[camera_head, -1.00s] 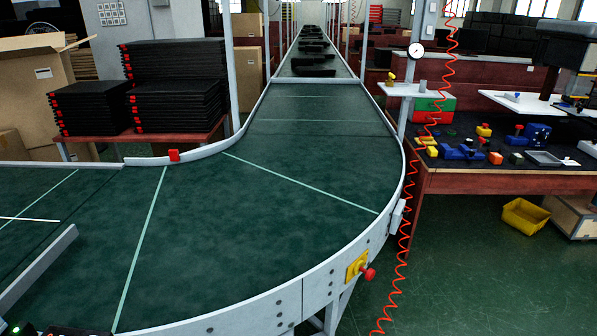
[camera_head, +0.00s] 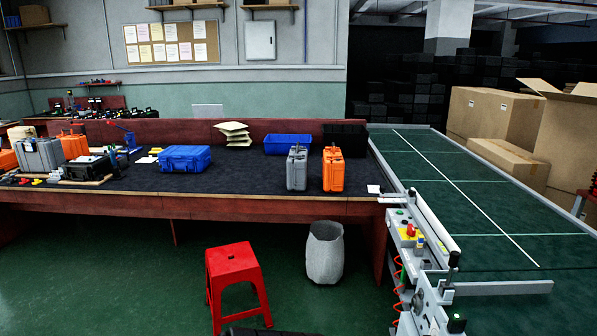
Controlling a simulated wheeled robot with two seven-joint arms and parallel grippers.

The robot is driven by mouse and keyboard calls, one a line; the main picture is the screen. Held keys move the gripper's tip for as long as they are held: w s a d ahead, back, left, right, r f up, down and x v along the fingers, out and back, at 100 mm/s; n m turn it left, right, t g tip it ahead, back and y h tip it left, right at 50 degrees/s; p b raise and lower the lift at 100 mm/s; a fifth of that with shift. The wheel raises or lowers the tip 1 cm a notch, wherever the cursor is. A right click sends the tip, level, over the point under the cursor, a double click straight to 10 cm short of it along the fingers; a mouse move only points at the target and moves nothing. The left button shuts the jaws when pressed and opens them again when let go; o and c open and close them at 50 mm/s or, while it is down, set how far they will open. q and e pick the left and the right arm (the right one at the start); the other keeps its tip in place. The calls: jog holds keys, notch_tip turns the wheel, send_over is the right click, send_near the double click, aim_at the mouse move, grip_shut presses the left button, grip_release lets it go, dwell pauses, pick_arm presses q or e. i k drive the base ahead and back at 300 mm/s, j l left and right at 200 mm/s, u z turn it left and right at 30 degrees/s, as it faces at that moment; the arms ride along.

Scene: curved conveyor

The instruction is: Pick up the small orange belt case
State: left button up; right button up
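A small orange case (camera_head: 333,170) stands upright on the dark-topped workbench (camera_head: 230,189), near its right end and close to the conveyor. A grey case (camera_head: 297,169) of similar size stands just left of it, with a small gap between them. Another orange case (camera_head: 74,147) is farther left on the bench, partly hidden by other cases. No case shows on the visible part of the conveyor (camera_head: 465,195). Neither of my grippers can be made out in the view.
A blue case (camera_head: 185,158) and blue bin (camera_head: 288,144) are on the bench. A red stool (camera_head: 233,268) and grey waste bin (camera_head: 324,252) stand on the floor in front. Conveyor-side equipment (camera_head: 412,240) is at the right, with cardboard boxes (camera_head: 495,120) beyond. Green floor is open at left.

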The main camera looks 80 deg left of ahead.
aim_at(333, 165)
jog(key=u, duration=2.4)
jog(key=i+j+z, duration=0.1)
jog(key=i+z, duration=0.15)
jog(key=z, duration=0.25)
jog(key=i+j+z, duration=0.15)
jog(key=z, duration=0.3)
jog(key=i+j+z, duration=0.25)
jog(key=z, duration=0.25)
